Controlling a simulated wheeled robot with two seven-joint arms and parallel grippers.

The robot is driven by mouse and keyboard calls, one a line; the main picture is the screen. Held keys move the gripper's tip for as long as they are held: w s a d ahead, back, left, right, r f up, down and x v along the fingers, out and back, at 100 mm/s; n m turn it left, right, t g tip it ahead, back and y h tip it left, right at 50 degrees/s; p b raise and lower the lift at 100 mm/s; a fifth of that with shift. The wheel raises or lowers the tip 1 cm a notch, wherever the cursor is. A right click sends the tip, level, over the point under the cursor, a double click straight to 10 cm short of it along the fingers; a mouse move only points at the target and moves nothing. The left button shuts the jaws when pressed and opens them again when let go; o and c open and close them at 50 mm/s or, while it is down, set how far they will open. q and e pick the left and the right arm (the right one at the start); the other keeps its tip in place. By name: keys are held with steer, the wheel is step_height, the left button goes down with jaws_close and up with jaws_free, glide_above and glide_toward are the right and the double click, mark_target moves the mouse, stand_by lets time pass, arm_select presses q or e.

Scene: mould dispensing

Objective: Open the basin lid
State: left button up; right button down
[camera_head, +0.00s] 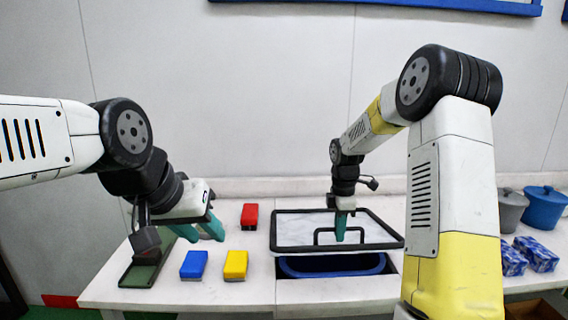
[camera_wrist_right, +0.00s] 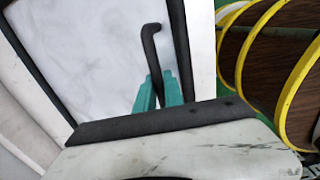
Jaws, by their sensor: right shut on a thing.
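The basin lid (camera_head: 300,228) is a white panel with a black frame and a black handle (camera_head: 324,231). It sits raised and tilted above the blue basin (camera_head: 330,266), whose front part shows below it. My right gripper (camera_head: 340,236) is shut on the lid's handle; in the right wrist view its teal fingers (camera_wrist_right: 162,92) close around the black handle bar, with the white panel behind. My left gripper (camera_head: 208,232) has its teal fingers apart and empty, above the table left of the basin.
A red block (camera_head: 250,216), a blue block (camera_head: 194,264) and a yellow block (camera_head: 236,265) lie on the white table (camera_head: 245,292). A green tray (camera_head: 145,270) is at the left. Grey and blue pots (camera_head: 544,208) and blue patterned packs (camera_head: 536,254) stand at the right.

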steer(key=shift+w, duration=0.15)
steer(key=shift+w+r, duration=0.3)
steer(key=shift+r, duration=0.35)
steer(key=shift+w+r, duration=0.35)
steer(key=shift+r, duration=0.3)
steer(key=shift+w+r, duration=0.3)
steer(key=shift+r, duration=0.35)
steer(key=shift+w+r, duration=0.55)
steer(key=shift+r, duration=0.35)
steer(key=shift+w+r, duration=0.55)
steer(key=shift+r, duration=0.3)
steer(key=shift+w+a+r, duration=0.15)
steer(key=shift+w+r, duration=1.25)
steer(key=shift+r, duration=0.2)
